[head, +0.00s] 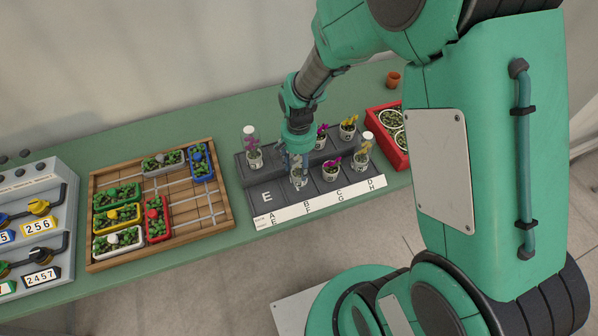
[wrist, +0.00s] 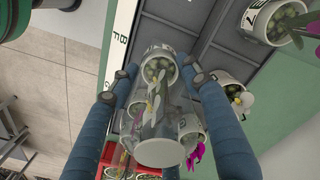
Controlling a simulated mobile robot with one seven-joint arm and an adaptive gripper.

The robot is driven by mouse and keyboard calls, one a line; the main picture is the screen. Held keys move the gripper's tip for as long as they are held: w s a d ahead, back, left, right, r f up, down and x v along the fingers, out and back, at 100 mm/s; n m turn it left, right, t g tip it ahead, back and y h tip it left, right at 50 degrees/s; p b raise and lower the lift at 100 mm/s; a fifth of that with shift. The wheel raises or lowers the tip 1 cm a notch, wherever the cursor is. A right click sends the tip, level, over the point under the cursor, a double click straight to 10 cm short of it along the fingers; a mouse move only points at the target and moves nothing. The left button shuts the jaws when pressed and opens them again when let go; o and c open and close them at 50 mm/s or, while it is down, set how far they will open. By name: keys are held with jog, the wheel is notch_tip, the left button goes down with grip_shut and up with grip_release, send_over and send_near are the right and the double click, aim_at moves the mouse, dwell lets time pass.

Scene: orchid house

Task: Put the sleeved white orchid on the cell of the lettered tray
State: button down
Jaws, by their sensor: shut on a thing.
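The sleeved white orchid (wrist: 152,112) shows in the wrist view as a white pot with green contents and pale blooms inside a clear sleeve. My gripper (wrist: 163,102) has its blue fingers on both sides of the sleeve and is shut on it. In the head view the orchid's pot (head: 298,180) is below my gripper (head: 297,158), at the front row of the dark lettered tray (head: 250,178), in the B/F column. I cannot tell whether the pot touches the tray. The front-left cell, marked E, is empty.
On the tray stand another sleeved pot (head: 254,160) at back left, magenta orchids (head: 331,172), a yellow orchid (head: 348,127) and a sleeved yellow one (head: 362,156) at right. A wooden board (head: 183,235) with planters lies left; a red crate (head: 385,135) stands right.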

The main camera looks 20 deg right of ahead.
aim_at(299, 172)
dwell(0.3)
jog(key=shift+f+b, duration=0.5)
jog(key=shift+f, duration=1.25)
jog(key=shift+f, duration=0.15)
jog(key=c, duration=0.9)
grip_release()
notch_tip(299, 172, up, 12)
jog(key=p, duration=0.2)
jog(key=shift+r+p, duration=0.2)
jog(key=shift+p, duration=0.1)
jog(key=shift+r, duration=0.1)
